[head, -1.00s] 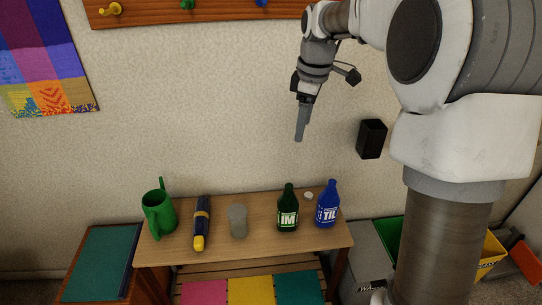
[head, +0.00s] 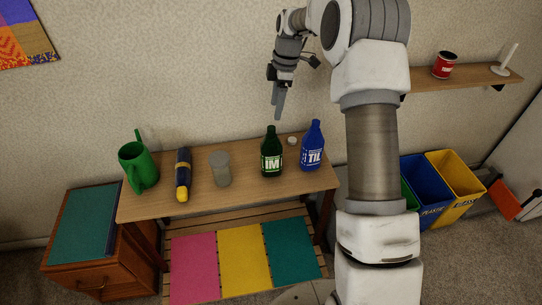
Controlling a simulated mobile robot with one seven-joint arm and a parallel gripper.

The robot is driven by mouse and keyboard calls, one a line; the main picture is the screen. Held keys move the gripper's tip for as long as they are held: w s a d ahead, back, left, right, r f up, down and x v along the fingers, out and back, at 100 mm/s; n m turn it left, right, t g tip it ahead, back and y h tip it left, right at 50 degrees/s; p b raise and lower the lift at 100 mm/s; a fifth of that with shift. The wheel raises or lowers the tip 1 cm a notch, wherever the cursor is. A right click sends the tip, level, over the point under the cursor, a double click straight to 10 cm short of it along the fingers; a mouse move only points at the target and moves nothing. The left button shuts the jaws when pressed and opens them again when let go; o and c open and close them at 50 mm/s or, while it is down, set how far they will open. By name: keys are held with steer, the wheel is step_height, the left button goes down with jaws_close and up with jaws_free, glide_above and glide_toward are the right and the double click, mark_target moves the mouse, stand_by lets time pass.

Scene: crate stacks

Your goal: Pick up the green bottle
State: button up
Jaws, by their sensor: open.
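The green bottle (head: 271,153) stands upright on the wooden bench (head: 150,205), toward its right end, with a white label reading "IM". A blue bottle (head: 312,148) stands close to its right. My gripper (head: 279,112) hangs pointing down, above and apart from the green bottle in the head view. It holds nothing that I can see. Its fingers show nearly edge-on, so the gap between them is hard to see.
A green watering-can-like vessel (head: 138,167), a dark blue and yellow flashlight (head: 183,174) and a grey cup (head: 220,169) stand left on the bench. A small white object (head: 292,141) lies between the bottles. A wall shelf (head: 460,78) and coloured bins (head: 455,175) are at right.

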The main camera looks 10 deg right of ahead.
mark_target(272, 128)
steer(key=f, duration=0.4)
steer(key=shift+a+f+b, duration=0.1)
steer(key=shift+a+b, duration=0.2)
steer(key=shift+b, duration=0.05)
steer(key=f, duration=0.1)
steer(key=f+b, duration=0.1)
steer(key=f, duration=0.1)
steer(key=a+f, duration=0.1)
steer(key=f, duration=0.1)
steer(key=shift+s+f, duration=0.1)
steer(key=shift+s, duration=0.15)
steer(key=c, duration=1)
